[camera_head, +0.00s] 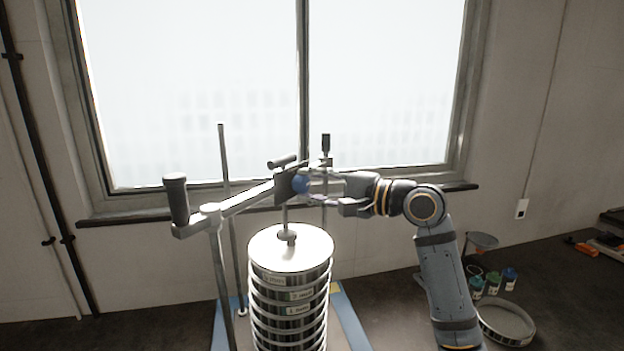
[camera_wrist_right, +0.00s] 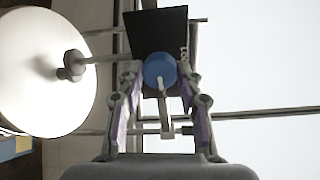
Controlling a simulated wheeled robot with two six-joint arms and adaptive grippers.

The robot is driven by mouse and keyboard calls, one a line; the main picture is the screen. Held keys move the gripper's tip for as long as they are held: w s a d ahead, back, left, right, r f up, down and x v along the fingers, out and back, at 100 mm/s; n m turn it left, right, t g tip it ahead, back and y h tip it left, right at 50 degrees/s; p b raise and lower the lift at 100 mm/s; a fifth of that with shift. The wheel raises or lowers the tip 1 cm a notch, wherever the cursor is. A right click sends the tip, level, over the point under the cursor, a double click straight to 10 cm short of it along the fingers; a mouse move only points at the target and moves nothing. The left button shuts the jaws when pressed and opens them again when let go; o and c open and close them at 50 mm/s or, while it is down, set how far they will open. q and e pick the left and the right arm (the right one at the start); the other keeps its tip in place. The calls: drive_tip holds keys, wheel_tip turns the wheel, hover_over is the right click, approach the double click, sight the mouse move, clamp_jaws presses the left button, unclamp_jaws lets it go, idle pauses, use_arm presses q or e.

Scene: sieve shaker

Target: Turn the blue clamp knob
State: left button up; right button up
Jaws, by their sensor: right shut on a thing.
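The blue clamp knob (camera_head: 301,184) sits on the clamp's dark plate (camera_head: 285,188), above the sieve stack. In the right wrist view the knob (camera_wrist_right: 160,70) lies between the fingertips, in front of the black plate (camera_wrist_right: 158,32). My right gripper (camera_head: 306,184) reaches in from the right and is shut on the knob, with one finger on each side. The same gripper (camera_wrist_right: 160,82) fills the lower middle of the wrist view. A small light-coloured bar hangs below the knob between the fingers in that view. My left gripper is not in view.
The sieve stack (camera_head: 290,290) stands under the clamp, with a pale round lid (camera_head: 290,248). A crank arm with a dark handle (camera_head: 177,199) extends left, and thin upright rods stand nearby. Several small bottles (camera_head: 492,282) and a loose sieve (camera_head: 506,324) are on the bench at right.

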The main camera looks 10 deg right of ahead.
idle(0.4)
drive_tip(key=o, duration=1.2)
drive_tip(key=shift+c, duration=0.2)
drive_tip(key=shift+d, duration=0.1)
drive_tip(key=v, duration=0.7)
drive_tip(key=shift+s, duration=0.2)
drive_tip(key=shift+d, duration=0.1)
